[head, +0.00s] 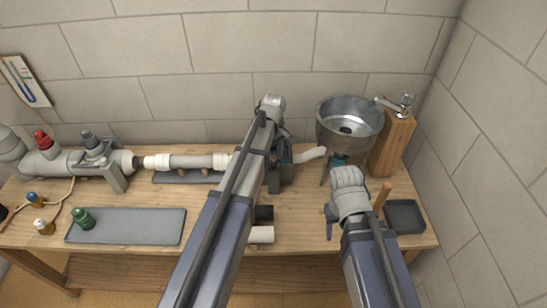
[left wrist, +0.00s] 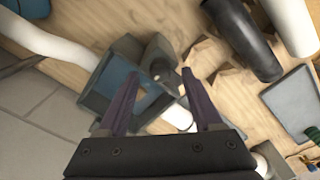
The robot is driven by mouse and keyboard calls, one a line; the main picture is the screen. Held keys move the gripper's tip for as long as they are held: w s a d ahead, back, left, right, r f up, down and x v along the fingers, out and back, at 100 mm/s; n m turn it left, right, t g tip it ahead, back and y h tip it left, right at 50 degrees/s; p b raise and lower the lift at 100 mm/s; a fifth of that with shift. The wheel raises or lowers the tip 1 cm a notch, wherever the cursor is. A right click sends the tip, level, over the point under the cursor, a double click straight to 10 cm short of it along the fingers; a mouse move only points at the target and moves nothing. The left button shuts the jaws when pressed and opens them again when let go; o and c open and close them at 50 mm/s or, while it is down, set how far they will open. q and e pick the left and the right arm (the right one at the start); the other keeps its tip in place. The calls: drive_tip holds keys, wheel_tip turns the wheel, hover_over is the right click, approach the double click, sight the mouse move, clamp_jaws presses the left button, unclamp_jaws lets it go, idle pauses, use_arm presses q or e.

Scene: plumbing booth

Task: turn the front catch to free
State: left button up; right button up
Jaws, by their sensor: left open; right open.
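I cannot single out the front catch in either view. A dark grey fixture (head: 281,178) stands on the bench, partly hidden behind my left arm. In the left wrist view a blue-grey open housing (left wrist: 97,78), with grey blocks beside it, lies under my fingers. My left gripper (left wrist: 161,73) is open and empty, its two fingertips over the housing's edge and the grey blocks; contact cannot be told. In the head view its fingers are hidden by my arm. My right gripper (head: 330,216) is open, mostly hidden, low beside the funnel stand.
A metal bowl (head: 349,124) and a wooden block with a tap (head: 391,143) stand at the right, with a dark tray (head: 405,216) in front. Pipework (head: 66,164) with a red-capped valve runs left.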

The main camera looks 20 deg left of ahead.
sight(274, 162)
use_arm(q)
wheel_tip(274, 162, up, 6)
drive_tip(key=p, duration=0.5)
drive_tip(key=s+d+m, duration=0.6)
drive_tip(key=s+m, duration=0.2)
drive_tip(key=s, duration=0.3)
drive_tip(key=s+d+f+m+y+b, duration=0.1)
drive_tip(key=s+d+m, duration=0.6)
drive_tip(key=s, duration=0.5)
drive_tip(key=shift+s+f+m, duration=0.15)
drive_tip(key=shift+s+m, duration=0.05)
drive_tip(key=shift+m, duration=0.4)
idle(0.3)
